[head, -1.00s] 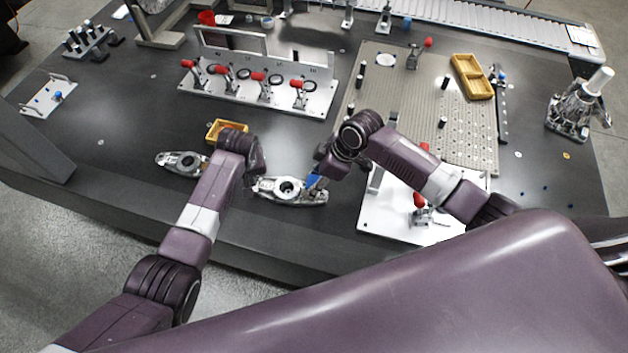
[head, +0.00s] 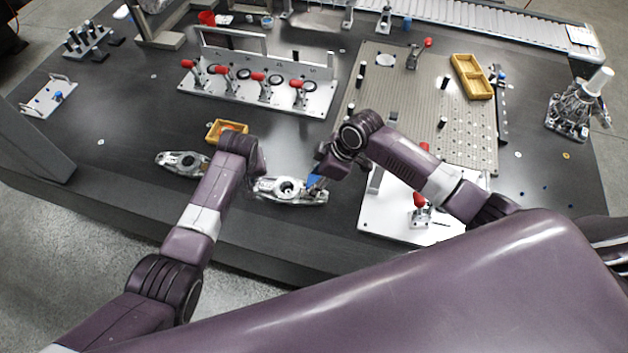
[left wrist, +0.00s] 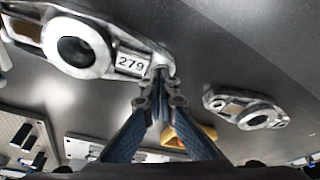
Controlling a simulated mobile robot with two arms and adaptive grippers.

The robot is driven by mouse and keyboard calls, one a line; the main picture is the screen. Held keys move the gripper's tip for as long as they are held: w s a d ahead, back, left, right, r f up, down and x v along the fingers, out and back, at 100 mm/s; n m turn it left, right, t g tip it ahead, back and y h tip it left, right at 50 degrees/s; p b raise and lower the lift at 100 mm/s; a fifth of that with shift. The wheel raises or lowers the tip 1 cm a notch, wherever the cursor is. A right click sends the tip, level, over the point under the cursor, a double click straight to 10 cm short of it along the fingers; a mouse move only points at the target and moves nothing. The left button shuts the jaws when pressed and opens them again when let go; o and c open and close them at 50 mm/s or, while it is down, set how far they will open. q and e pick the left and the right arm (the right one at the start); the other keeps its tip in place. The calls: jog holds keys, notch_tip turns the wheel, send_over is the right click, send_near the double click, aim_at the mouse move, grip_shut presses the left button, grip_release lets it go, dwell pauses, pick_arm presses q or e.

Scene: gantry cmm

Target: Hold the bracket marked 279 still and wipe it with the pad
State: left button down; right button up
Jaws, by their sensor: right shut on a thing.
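The silver bracket marked 279 (head: 289,190) lies on the dark table near the front edge. Its label (left wrist: 131,65) is readable in the left wrist view. My left gripper (head: 258,181) is at the bracket's left end in the head view. In the left wrist view its blue fingers (left wrist: 159,98) reach that end lug with a narrow gap between them; whether they grip it is unclear. My right gripper (head: 319,175) is shut on the blue pad (head: 313,181), at the bracket's right end. The pad appears to touch the bracket, partly hidden by the gripper.
A second similar bracket (head: 182,162) lies to the left, also in the left wrist view (left wrist: 245,109). A yellow bin (head: 213,131) stands behind my left arm. A white fixture plate (head: 385,222) is close on the right. A clamp rack (head: 225,92) stands farther back.

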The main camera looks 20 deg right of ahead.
jog(key=shift+f, duration=1.6)
dwell(0.9)
jog(key=shift+s, duration=0.1)
dwell(0.3)
jog(key=shift+s+a, duration=0.15)
jog(key=shift+s, duration=0.25)
jog(key=shift+f, duration=0.1)
jog(key=shift+s+a, duration=0.25)
jog(key=shift+s, duration=0.25)
jog(key=shift+w, duration=0.1)
jog(key=shift+w+d, duration=0.45)
jog(key=shift+w, duration=0.35)
jog(key=shift+w, duration=0.1)
